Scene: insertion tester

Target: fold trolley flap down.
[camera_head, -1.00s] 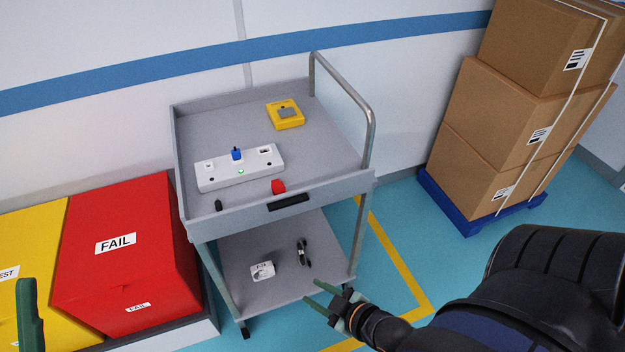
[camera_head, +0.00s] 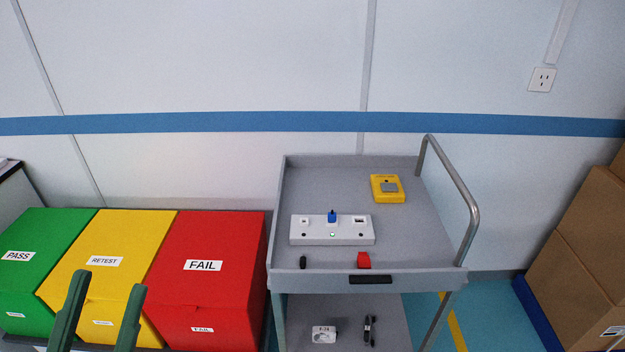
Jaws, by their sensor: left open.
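The grey trolley (camera_head: 437,240) stands against the wall, right of the bins. Its front flap (camera_head: 310,282) is a grey panel along the front edge of the top tray, with a black handle (camera_head: 370,279) on it. The flap looks upright, its face toward me. My left gripper (camera_head: 106,283) shows as two green fingers at the lower left. They are apart with nothing between them, in front of the yellow bin in the picture and well left of the flap. My right gripper is out of view.
The tray carries a white socket strip (camera_head: 343,237) with a blue plug, a yellow device (camera_head: 388,188), a red item (camera_head: 364,260) and a small black item (camera_head: 303,262). Green, yellow and red bins (camera_head: 213,240) stand left. A tube handle (camera_head: 462,190) rises right. Boxes (camera_head: 585,260) stand far right.

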